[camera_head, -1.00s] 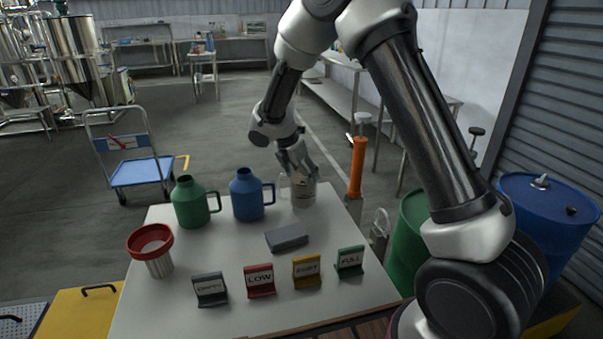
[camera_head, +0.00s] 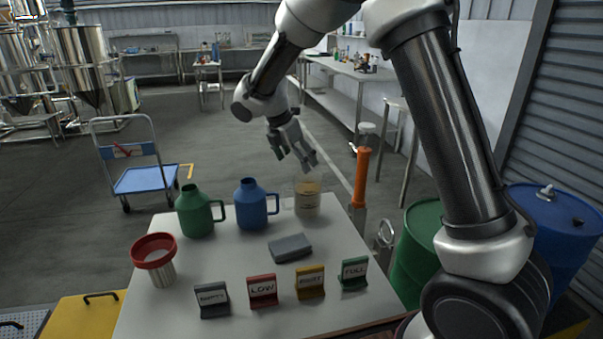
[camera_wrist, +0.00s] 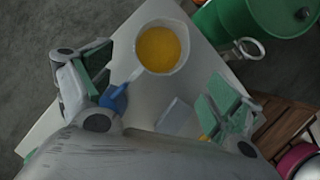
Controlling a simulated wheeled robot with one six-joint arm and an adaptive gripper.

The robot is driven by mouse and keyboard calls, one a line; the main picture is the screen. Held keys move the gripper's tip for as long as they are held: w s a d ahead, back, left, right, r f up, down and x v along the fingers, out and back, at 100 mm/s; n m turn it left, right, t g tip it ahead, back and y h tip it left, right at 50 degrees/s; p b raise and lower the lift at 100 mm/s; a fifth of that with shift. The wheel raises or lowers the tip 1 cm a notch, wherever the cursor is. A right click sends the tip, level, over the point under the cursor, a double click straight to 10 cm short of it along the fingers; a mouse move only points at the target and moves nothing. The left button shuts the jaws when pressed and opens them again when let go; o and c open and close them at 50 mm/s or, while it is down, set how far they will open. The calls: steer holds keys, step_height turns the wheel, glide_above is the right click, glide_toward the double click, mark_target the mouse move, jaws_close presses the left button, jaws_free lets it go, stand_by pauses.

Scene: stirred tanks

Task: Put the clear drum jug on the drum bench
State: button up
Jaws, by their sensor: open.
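The clear drum jug (camera_head: 307,202) stands upright at the far right corner of the white bench (camera_head: 215,262), part filled with a tan liquid. In the wrist view the jug (camera_wrist: 158,47) is seen from above, with amber liquid inside and its handle toward the lower left. My gripper (camera_head: 294,165) is above the jug, open and empty, not touching it. In the wrist view its green-padded fingers (camera_wrist: 160,82) are spread wide, with the jug beyond them. I cannot tell which surface is the drum bench.
A blue jug (camera_head: 252,207) and a green jug (camera_head: 196,213) stand left of the clear one. A grey block (camera_head: 290,247), several label signs (camera_head: 262,290) and a red-rimmed funnel (camera_head: 155,255) share the bench. Green (camera_head: 418,250) and blue drums (camera_head: 550,235) stand right. An orange post (camera_head: 361,178) is close behind.

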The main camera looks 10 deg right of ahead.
steer(key=s+d+r+m+y, duration=0.2)
steer(key=s+d+r+m, duration=0.9)
steer(key=s+d+r, duration=0.25)
steer(key=s+d+m+t+y, duration=0.1)
steer(key=s+d+m, duration=0.1)
steer(key=s+m, duration=0.4)
steer(key=s+d+f+m+t, duration=0.1)
steer(key=s+d+m, duration=0.2)
steer(key=s+m, duration=0.4)
steer(key=s, duration=0.8)
steer(key=shift+s+d+f+y, duration=0.15)
steer(key=shift+s+d+y, duration=0.05)
steer(key=shift+d+y, duration=0.2)
